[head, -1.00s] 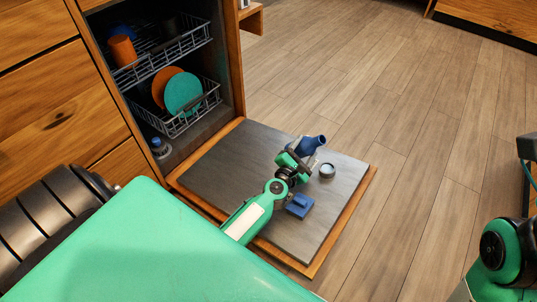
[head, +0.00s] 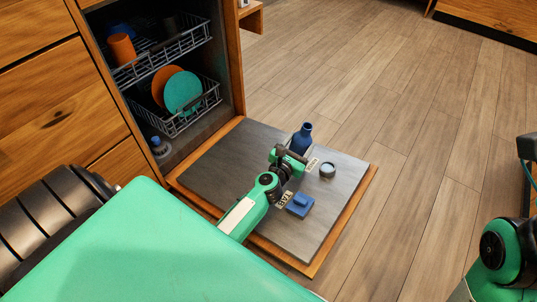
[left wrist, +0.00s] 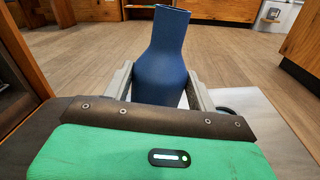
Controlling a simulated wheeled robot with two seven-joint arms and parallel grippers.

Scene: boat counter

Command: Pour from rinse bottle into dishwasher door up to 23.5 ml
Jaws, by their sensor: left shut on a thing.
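The blue rinse bottle (head: 303,138) stands nearly upright over the open dishwasher door (head: 225,155), with its neck up. My left gripper (head: 292,158) is shut on its body. In the left wrist view the bottle (left wrist: 165,60) sits between the two grey fingers (left wrist: 160,88), leaning slightly with its open mouth at the top. A round grey ring (head: 327,170) is on the door, right of the bottle and apart from it. I cannot see any liquid.
The dishwasher's lower rack (head: 195,108) holds an orange and a teal plate. A small blue-topped item (head: 158,146) stands inside the dishwasher at the left.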

